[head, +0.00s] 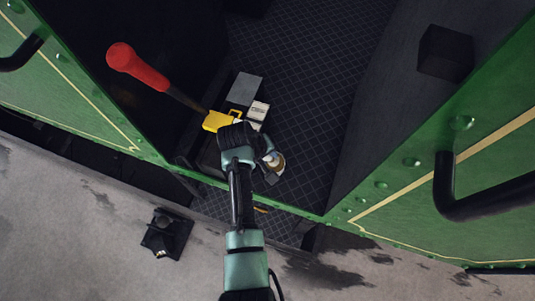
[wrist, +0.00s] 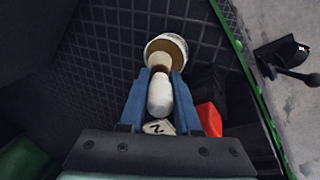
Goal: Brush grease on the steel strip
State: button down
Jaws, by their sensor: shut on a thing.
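My gripper (wrist: 160,84) is shut on the pale, rounded handle of a brush (wrist: 159,98), held between its two blue fingers. The brush points away from me towards a round pot with a white rim and brown inside (wrist: 166,44). Its far end overlaps the pot, and I cannot tell whether it touches the contents. In the head view the pot (head: 275,161) shows just right of my gripper, partly hidden by it. A flat grey plate (head: 245,88), possibly the steel strip, lies farther in, beyond the gripper and clear of the brush.
A red-handled lever (head: 138,67) leans over from the left, by a yellow part (head: 217,121). A small white block (head: 258,110) sits beside the plate. Green panels (head: 420,185) with a black handrail (head: 490,203) flank the opening. The dark gridded floor (head: 310,90) is clear farther in.

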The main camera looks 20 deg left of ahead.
jog(key=shift+s+f+b, duration=0.1)
jog(key=shift+f+b, duration=0.2)
jog(key=shift+f, duration=0.35)
dwell(1.3)
notch_tip(320, 180, up, 7)
jog(key=p, duration=0.7)
jog(key=shift+r, duration=0.15)
dwell(0.7)
jog(key=s+d+f+m+g+h+b, duration=0.1)
jog(key=s+d+f+m+b, duration=0.1)
jog(key=b, duration=0.5)
jog(key=s+d+f+m+g+h+b, duration=0.1)
jog(key=s+d+f+m+b, duration=0.1)
jog(key=s+d+m+b, duration=0.2)
jog(key=d+m+b, duration=0.3)
jog(key=d+b, duration=0.1)
jog(key=d, duration=0.1)
jog(key=shift+s+f+m+g, duration=0.25)
jog(key=shift+f+m+g, duration=0.05)
jog(key=shift+f, duration=0.1)
jog(key=shift+a, duration=0.1)
